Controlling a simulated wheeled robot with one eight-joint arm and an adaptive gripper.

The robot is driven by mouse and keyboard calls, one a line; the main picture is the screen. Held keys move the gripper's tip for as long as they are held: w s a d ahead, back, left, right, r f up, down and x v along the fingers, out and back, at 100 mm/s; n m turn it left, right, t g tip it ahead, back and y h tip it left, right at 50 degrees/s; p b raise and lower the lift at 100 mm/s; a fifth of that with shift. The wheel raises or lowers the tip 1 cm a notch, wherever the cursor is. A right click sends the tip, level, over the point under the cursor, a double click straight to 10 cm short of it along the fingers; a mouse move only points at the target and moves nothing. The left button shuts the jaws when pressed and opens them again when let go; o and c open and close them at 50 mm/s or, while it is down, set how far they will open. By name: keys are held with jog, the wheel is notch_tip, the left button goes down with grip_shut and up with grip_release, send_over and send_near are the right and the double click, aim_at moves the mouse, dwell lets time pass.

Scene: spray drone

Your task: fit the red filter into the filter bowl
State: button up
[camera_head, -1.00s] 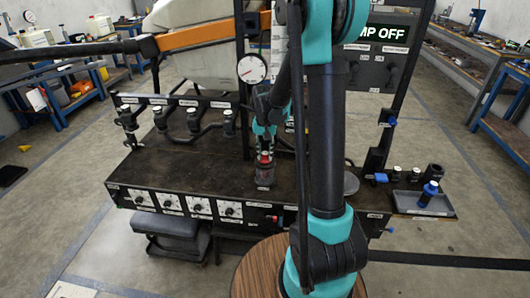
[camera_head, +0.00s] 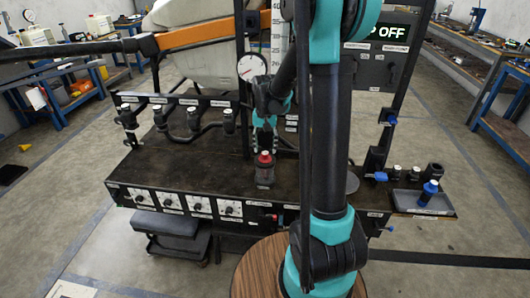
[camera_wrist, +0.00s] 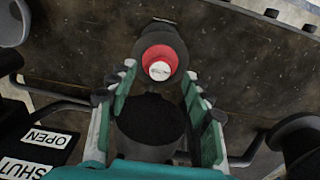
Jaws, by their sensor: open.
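The red filter (camera_head: 264,158) stands upright in the mouth of the dark filter bowl (camera_head: 264,176) on the bench top. In the wrist view the red filter (camera_wrist: 157,53) shows as a red ring with a pale centre, inside the dark rim of the bowl (camera_wrist: 162,33). How deep it sits is hard to tell. My gripper (camera_head: 265,142) is just above the filter, pointing down. In the wrist view my gripper (camera_wrist: 160,80) is open, its green-padded fingers apart with nothing between them. The filter lies beyond the fingertips.
A row of black valves (camera_head: 190,118) stands along the back left of the bench (camera_head: 190,170). A round gauge (camera_head: 251,67) is behind my gripper. A tray (camera_head: 408,202) with a blue-topped part (camera_head: 430,187) is at the right. The bench top left of the bowl is clear.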

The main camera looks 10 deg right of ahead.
notch_tip(320, 180, up, 9)
jog(key=shift+f, duration=0.15)
dwell(0.6)
jog(key=s+d+f+n+t, duration=0.1)
jog(key=s+f, duration=0.4)
jog(key=s, duration=0.6)
jog(key=s+d+f+n+t, duration=0.2)
jog(key=s+d+f+t, duration=0.1)
jog(key=s, duration=0.8)
jog(key=shift+f+n, duration=0.3)
jog(key=shift+f, duration=0.6)
